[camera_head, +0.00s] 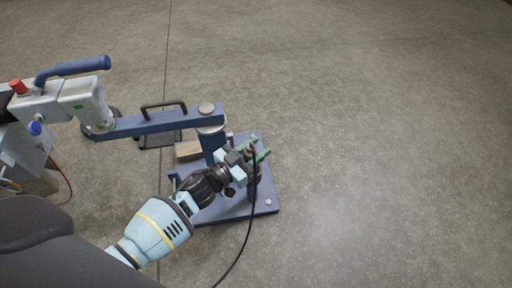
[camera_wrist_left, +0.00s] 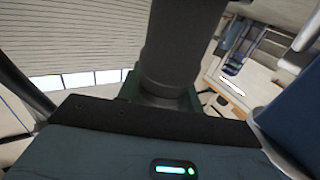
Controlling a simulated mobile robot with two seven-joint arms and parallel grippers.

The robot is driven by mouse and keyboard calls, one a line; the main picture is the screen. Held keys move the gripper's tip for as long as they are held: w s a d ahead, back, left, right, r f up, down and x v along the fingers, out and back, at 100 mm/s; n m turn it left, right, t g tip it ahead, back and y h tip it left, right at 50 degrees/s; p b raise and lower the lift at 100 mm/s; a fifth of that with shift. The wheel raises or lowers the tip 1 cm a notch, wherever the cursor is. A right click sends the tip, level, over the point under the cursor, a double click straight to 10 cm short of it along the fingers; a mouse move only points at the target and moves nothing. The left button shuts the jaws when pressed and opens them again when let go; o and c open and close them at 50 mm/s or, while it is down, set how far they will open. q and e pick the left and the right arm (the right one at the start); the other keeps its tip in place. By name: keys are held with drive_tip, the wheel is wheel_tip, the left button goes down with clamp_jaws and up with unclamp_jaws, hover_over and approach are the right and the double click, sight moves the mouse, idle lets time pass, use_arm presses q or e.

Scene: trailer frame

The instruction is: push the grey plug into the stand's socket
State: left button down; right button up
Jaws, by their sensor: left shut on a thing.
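My left gripper (camera_head: 259,158) is over the blue stand's base plate (camera_head: 264,205), just right of the stand's post (camera_head: 212,143). Its green fingertips are shut on the grey plug. The plug shows in the left wrist view as a thick dark grey cylinder (camera_wrist_left: 180,45) rising from the fingers. In the head view it is small and mostly hidden by the fingers. A black cable (camera_head: 249,222) hangs from the gripper area down to the floor. I cannot make out the stand's socket; the gripper and forearm cover part of the stand. My right gripper is not in view.
A blue beam (camera_head: 158,124) with a black handle (camera_head: 163,106) runs left from the post to a grey machine (camera_head: 82,101) with a blue lever. A wooden block (camera_head: 189,151) lies beside the post. The concrete floor at right is clear.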

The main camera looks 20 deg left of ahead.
use_arm(q)
drive_tip(key=shift+f+b, duration=0.45)
drive_tip(key=shift+f, duration=0.1)
drive_tip(key=shift+f, duration=0.55)
drive_tip(key=c, duration=0.9)
unclamp_jaws()
drive_tip(key=shift+o, duration=0.2)
drive_tip(key=shift+f, duration=0.1)
drive_tip(key=shift+s+a, duration=0.25)
drive_tip(key=shift+s, duration=0.25)
drive_tip(key=p+v, duration=0.3)
drive_tip(key=v, duration=0.3)
drive_tip(key=shift+s+a, duration=0.2)
drive_tip(key=shift+s, duration=0.1)
